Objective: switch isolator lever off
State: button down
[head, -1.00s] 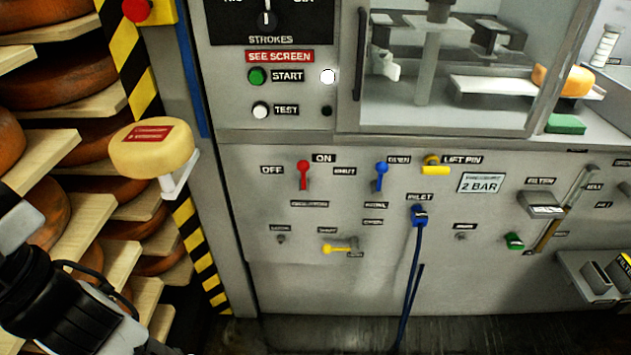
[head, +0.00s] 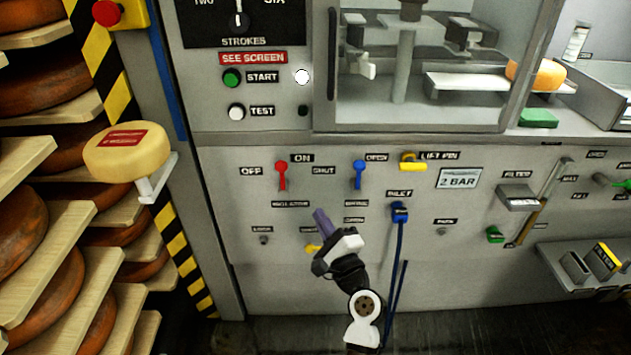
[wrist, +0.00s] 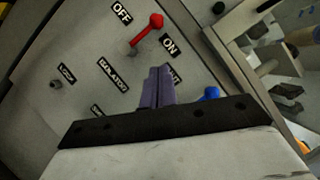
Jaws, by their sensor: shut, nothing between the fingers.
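The isolator lever (head: 282,176) is red and sits on the grey panel between an OFF label on its left and an ON label at its upper right. It stands upright in the head view, knob at the top. In the wrist view the red lever (wrist: 148,33) is just beyond the fingertips, with the ISOLATOR label (wrist: 113,73) nearby. My gripper (head: 319,215) is in front of the panel, below and right of the lever. Its purple fingers (wrist: 159,72) are together, empty and apart from the lever.
A blue lever (head: 359,174) is to the right, with a yellow lift pin (head: 412,161) beyond it. A blue inlet hose (head: 399,235) hangs beside my arm. A yellow lever (head: 312,248) is partly hidden behind my gripper. Cheese shelves (head: 60,240) stand at the left.

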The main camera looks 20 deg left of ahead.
jog(key=shift+d+f+m, duration=0.3)
jog(key=shift+d+f, duration=0.1)
jog(key=shift+d, duration=0.1)
jog(key=p, duration=0.5)
send_near(283, 176)
jog(key=w+a+r, duration=0.2)
jog(key=w, duration=0.3)
jog(key=shift+w+a+r, duration=0.3)
jog(key=shift+a+r, duration=0.1)
jog(key=shift+w, duration=0.1)
